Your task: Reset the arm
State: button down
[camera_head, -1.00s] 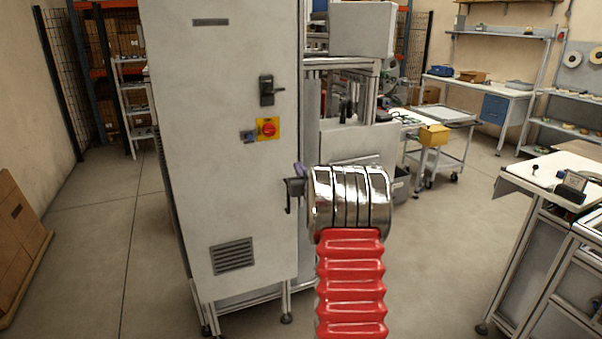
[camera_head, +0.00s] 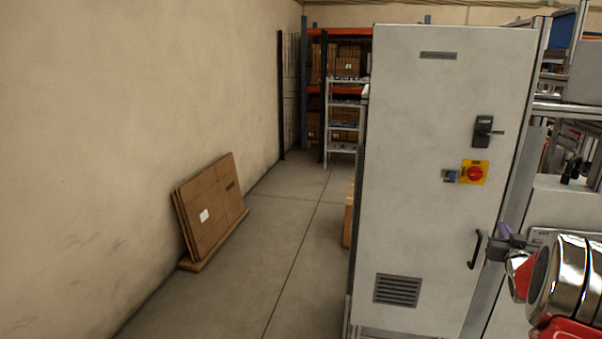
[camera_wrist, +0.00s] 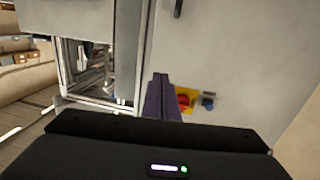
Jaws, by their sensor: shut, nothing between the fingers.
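My gripper (camera_head: 505,231) is at the right of the head view, in front of the right side of a tall grey control cabinet (camera_head: 425,190). My own arm, shiny metal and red, fills the lower right corner and is cut off by the frame edge. In the wrist view the purple fingers of my gripper (camera_wrist: 160,98) are together, with nothing between them. They overlap the cabinet front (camera_wrist: 235,55) in the picture, near its red and yellow switch (camera_wrist: 185,100). I cannot tell how far the fingers are from the cabinet.
The cabinet's red and yellow switch (camera_head: 474,173) and a black handle (camera_head: 475,250) face me. Flat cardboard (camera_head: 210,208) leans on the left wall. A shelf rack (camera_head: 344,120) stands at the back. The floor (camera_head: 270,250) between wall and cabinet is largely clear.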

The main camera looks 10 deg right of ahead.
jog(key=s+f+m+g, duration=0.1)
jog(key=s+f+g, duration=0.35)
jog(key=f, duration=0.55)
jog(key=s+a+f+g+y, duration=0.2)
jog(key=s+a+f+g, duration=0.15)
jog(key=s+a, duration=0.35)
jog(key=s+a+r+n+y, duration=0.2)
jog(key=s+a+r, duration=0.2)
jog(key=a, duration=1.1)
jog(key=s+a+r+n+g+y, duration=0.1)
jog(key=s+a+r, duration=0.3)
jog(key=s+a, duration=0.7)
jog(key=s+a+r+n+g+y, duration=0.1)
jog(key=s+a+r+n+y, duration=0.2)
jog(key=s+a, duration=0.5)
jog(key=a+r, duration=0.1)
jog(key=a, duration=1.1)
jog(key=shift+r+n+y, duration=0.3)
jog(key=shift+r, duration=0.05)
jog(key=c, duration=2.5)
grip_release()
jog(key=shift+c, duration=0.2)
